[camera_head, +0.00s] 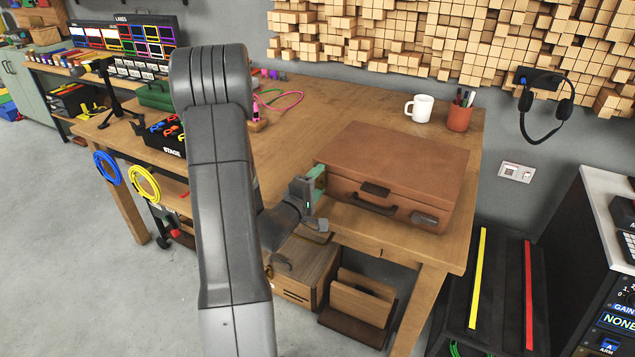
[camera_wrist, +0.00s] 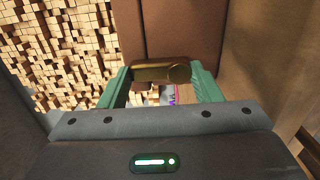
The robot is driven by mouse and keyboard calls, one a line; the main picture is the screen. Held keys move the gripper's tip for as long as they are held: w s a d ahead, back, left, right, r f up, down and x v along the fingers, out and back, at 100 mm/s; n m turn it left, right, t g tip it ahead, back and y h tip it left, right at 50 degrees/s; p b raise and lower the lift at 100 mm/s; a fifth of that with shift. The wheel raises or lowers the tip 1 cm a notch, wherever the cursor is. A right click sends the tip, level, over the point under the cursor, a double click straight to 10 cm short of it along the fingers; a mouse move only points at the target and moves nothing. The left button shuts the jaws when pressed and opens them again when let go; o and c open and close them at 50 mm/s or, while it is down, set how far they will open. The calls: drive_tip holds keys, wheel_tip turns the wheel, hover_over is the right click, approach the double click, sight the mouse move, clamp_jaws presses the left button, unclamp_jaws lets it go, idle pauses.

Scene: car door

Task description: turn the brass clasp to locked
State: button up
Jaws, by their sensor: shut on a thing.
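A closed brown suitcase (camera_head: 395,170) lies flat on the wooden workbench, with a dark handle on its front. My gripper (camera_head: 318,182) is at the left front corner of the suitcase. In the wrist view, the brass clasp (camera_wrist: 160,72) lies across the case front between the green fingers of my gripper (camera_wrist: 162,84). The fingers are shut on the clasp, one on each side. In the head view this clasp is hidden by my gripper. A second clasp (camera_head: 424,218) shows on the right of the case front and looks dark grey.
A white mug (camera_head: 419,108) and a pen cup (camera_head: 460,115) stand behind the suitcase. Wooden boxes (camera_head: 305,270) sit below the bench front. Headphones (camera_head: 545,105) hang on the wall.

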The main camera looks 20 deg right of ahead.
drive_tip(key=o, duration=1)
drive_tip(key=v, duration=1.4)
drive_tip(key=shift+w+d, duration=0.1)
drive_tip(key=x, duration=1.3)
drive_tip(key=shift+w+d, duration=0.2)
drive_tip(key=shift+d, duration=0.15)
drive_tip(key=shift+a, duration=0.1)
